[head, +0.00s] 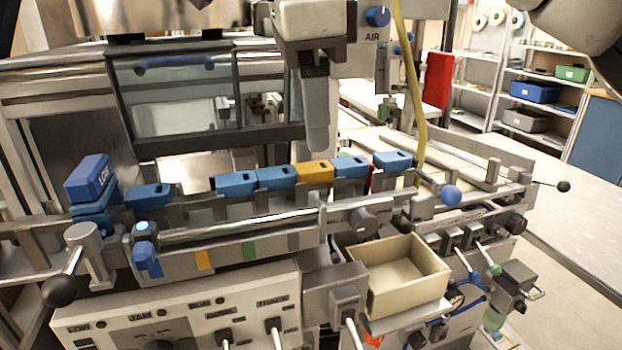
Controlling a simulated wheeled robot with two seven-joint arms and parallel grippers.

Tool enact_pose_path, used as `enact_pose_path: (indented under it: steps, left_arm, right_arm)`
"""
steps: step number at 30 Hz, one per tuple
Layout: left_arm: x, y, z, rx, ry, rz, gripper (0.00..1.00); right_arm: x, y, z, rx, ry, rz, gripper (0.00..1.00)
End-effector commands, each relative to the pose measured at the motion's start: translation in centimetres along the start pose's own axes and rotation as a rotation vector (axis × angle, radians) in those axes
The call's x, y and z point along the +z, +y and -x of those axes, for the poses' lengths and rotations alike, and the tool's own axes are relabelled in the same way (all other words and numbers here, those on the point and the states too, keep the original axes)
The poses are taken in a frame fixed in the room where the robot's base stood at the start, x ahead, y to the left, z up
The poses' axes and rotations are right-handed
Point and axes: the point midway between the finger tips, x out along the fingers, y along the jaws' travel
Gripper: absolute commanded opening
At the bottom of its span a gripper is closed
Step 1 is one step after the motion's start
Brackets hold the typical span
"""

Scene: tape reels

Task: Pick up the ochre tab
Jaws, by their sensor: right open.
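The ochre tab (315,172) sits in a row of blue tabs along the metal rail, near the middle of the head view. A blue tab (277,178) is close on its left and another blue tab (350,167) is close on its right. My right gripper (317,146) points down just above and behind the ochre tab in the picture. It is open, and nothing shows between its fingers. One finger largely hides the other, and I cannot tell the exact gap to the tab. My left gripper is not in view.
An empty beige bin (398,262) stands in front of the rail. A blue lock block (90,178) is at the rail's left end. A yellow hose (409,85) hangs right of my gripper. Lever knobs (450,195) stick out along the front. A window panel (175,95) stands behind.

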Motion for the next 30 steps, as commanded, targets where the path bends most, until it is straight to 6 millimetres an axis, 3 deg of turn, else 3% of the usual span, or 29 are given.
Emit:
enact_pose_path:
  steps: [5, 13, 22, 23, 28, 30]
  left_arm:
    - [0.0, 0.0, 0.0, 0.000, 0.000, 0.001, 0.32]
    - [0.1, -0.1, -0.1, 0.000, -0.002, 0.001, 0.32]
    - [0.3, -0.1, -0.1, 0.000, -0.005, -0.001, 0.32]
    - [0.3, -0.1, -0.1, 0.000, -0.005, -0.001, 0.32]
    - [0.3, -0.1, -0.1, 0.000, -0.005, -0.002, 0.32]
    - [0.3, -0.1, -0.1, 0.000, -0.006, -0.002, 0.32]
  right_arm:
    - [-0.1, 0.0, -1.2, 0.001, 0.001, -0.001, 0.56]
    - [-0.1, -0.1, -5.0, 0.002, -0.001, 0.000, 0.56]
    - [0.0, -0.1, -5.7, 0.001, -0.001, -0.001, 0.56]
    - [0.0, -0.1, -5.7, 0.001, -0.001, -0.001, 0.53]
    - [0.0, -0.1, -5.7, 0.001, -0.002, -0.001, 0.06]
    - [0.0, -0.1, -5.7, 0.000, -0.002, -0.001, 0.06]
